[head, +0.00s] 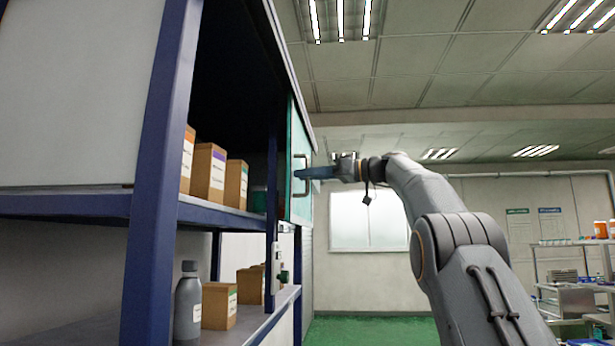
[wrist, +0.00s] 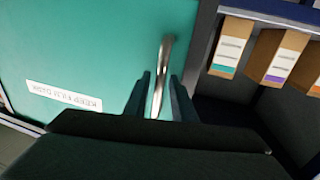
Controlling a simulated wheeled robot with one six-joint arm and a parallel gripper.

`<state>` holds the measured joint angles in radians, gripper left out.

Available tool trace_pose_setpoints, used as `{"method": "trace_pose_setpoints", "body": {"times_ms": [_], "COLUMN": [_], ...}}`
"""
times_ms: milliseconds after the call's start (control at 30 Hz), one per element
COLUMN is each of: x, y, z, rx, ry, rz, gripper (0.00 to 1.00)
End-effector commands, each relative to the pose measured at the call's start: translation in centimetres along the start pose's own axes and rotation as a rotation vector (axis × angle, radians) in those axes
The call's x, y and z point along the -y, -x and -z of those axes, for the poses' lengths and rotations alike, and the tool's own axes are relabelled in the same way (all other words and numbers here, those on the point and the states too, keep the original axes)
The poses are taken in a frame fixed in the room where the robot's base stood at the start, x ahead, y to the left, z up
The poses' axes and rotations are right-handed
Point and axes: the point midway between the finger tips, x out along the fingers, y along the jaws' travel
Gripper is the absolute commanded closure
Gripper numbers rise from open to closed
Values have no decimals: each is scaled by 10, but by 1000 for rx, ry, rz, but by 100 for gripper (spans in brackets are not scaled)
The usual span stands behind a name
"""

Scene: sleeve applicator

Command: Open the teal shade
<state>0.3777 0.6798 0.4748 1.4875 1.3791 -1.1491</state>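The teal shade (wrist: 85,55) is a flat panel filling the left of the wrist view, with an upside-down white label (wrist: 64,96) on it. In the head view the shade (head: 301,205) hangs at the right end of the shelving's upper bay. Its metal bar handle (wrist: 164,62) stands near the shade's edge. My gripper (wrist: 161,88) has one finger on each side of the handle, with a gap visible, so it looks open around it. In the head view my gripper (head: 297,174) reaches the handle from the right. Contact cannot be told.
Several cardboard boxes (head: 208,172) stand on the upper shelf (head: 75,205), beside the shade. A grey bottle (head: 188,300) and more boxes are on the lower shelf. A blue post (head: 160,180) stands in front. Green floor (head: 372,330) is clear behind my arm; a rack (head: 560,262) stands far right.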

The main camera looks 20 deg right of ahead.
Motion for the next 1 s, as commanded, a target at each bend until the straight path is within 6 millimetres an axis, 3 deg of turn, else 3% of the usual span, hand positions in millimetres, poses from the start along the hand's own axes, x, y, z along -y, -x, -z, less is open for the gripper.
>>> {"method": "trace_pose_setpoints", "body": {"times_ms": [367, 800, 1000], "x": [0, -2, 0], "y": [2, 65, 77], "z": [-2, -3, -2], "rx": [2, 1, 1], "ry": [-1, -2, -1], "rz": [1, -1, 1], "gripper": [71, 71, 71]}}
